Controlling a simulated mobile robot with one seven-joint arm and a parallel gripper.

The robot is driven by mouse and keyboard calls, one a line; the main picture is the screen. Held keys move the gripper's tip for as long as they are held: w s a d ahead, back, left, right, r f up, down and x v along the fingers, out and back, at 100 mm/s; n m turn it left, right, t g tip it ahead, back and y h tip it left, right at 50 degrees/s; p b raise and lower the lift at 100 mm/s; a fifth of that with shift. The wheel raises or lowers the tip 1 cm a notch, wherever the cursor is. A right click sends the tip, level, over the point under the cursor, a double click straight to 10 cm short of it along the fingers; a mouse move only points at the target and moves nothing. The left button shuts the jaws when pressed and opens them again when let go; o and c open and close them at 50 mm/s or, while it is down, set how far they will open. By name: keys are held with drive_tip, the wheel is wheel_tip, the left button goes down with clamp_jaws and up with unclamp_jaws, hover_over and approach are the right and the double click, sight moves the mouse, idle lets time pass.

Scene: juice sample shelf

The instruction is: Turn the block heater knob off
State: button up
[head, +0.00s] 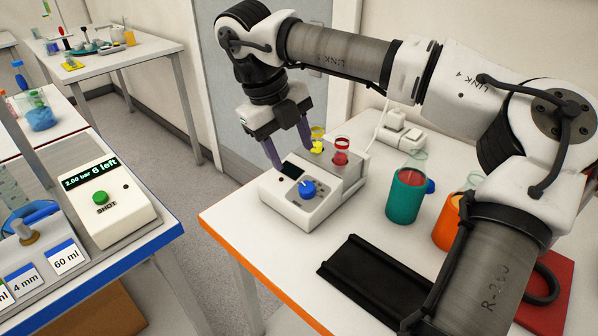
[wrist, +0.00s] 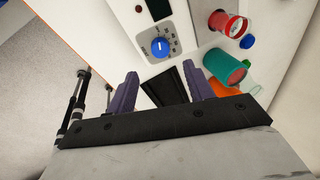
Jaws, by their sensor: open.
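The block heater (head: 313,207) is a white box on the white table with the orange edge. Its blue knob (head: 307,189) is on the front face, beside a small dark display (head: 291,170). In the wrist view the knob (wrist: 160,47) shows a white pointer line and a printed scale around it. My gripper (head: 290,158) is open and empty, with purple fingers apart above the heater's left side. In the wrist view my gripper (wrist: 160,90) has its fingers pointing toward the knob, not touching it. A yellow-capped vial (head: 317,143) and a red vial (head: 341,152) stand in the heater's back part.
A teal cup (head: 404,194) and an orange cup (head: 445,232) stand right of the heater. A black tray (head: 370,285) lies in front. A white plug block (head: 399,134) sits behind. A separate bench at left holds a SHOT device (head: 112,207).

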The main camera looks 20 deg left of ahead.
drive_tip(key=shift+v, duration=2.55)
